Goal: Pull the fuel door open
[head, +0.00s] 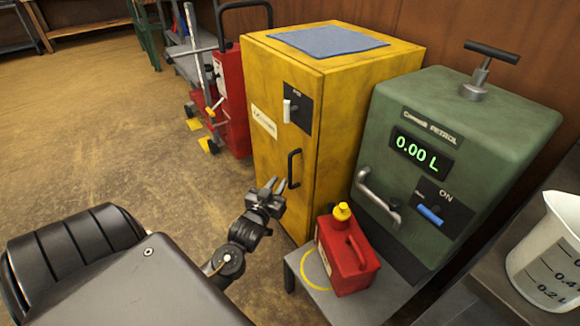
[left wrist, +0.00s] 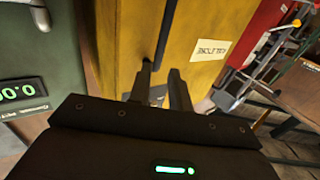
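The yellow cabinet (head: 275,130) stands upright in the middle of the head view, and its front door looks shut. A black bar handle (head: 291,168) is on the door, below a white lever (head: 287,111) on a black plate. My left gripper (head: 275,184) is open and empty, just in front of the door near the lower end of the handle. In the left wrist view, the left gripper (left wrist: 162,78) has its two fingers apart, with the handle (left wrist: 166,38) ahead, roughly in line with the gap. I cannot tell whether they touch. My right gripper is not in view.
A green petrol pump (head: 450,150) stands right of the cabinet. A red fuel can (head: 345,262) sits on a low grey stand (head: 312,278) near the cabinet's front. A red machine (head: 232,100) is at the left. The brown floor (head: 130,140) left of the door is clear.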

